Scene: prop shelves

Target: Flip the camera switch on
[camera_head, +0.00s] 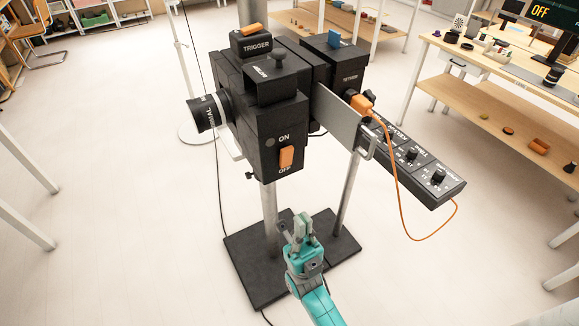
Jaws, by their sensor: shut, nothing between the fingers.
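The black camera (270,100) stands on a metal post above a dark base, its lens (209,111) pointing left. On its near face is an orange rocker switch (287,157) between the labels ON above and OFF below. I cannot tell clearly which way the rocker is tilted. A grey round spot (269,143) sits left of the ON label. A screen (541,12) at the top right reads OFF. My gripper (302,222) is shut and empty, pointing up. In the picture it is below the switch and apart from it, in front of the post.
A box marked TRIGGER (256,42) sits on top. A TETHER box (345,65) with an orange cable (398,190) and a dial panel (420,165) extend right. The black base plate (262,270) lies on the floor. A wooden table (500,95) stands right.

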